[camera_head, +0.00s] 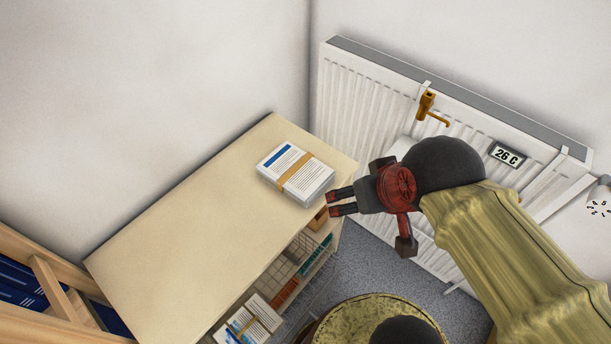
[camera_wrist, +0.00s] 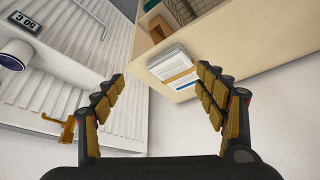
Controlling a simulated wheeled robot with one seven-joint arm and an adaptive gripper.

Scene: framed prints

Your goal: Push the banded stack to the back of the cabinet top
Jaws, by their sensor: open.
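The banded stack (camera_head: 312,180) is white printed paper with a blue mark and a tan band around it. It lies flat on the pale wooden cabinet top (camera_head: 180,240), near the end by the radiator. My gripper (camera_head: 330,203) is open and empty, with its fingertips close beside the stack's right side in the head view. Whether they touch it I cannot tell. In the wrist view the stack (camera_wrist: 166,64) shows between the spread fingers, beyond their tips, and the cabinet top (camera_wrist: 262,52) runs to the right.
Another banded stack (camera_head: 262,311) and a wire basket (camera_head: 288,262) sit below the top. The rest of the top is clear.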

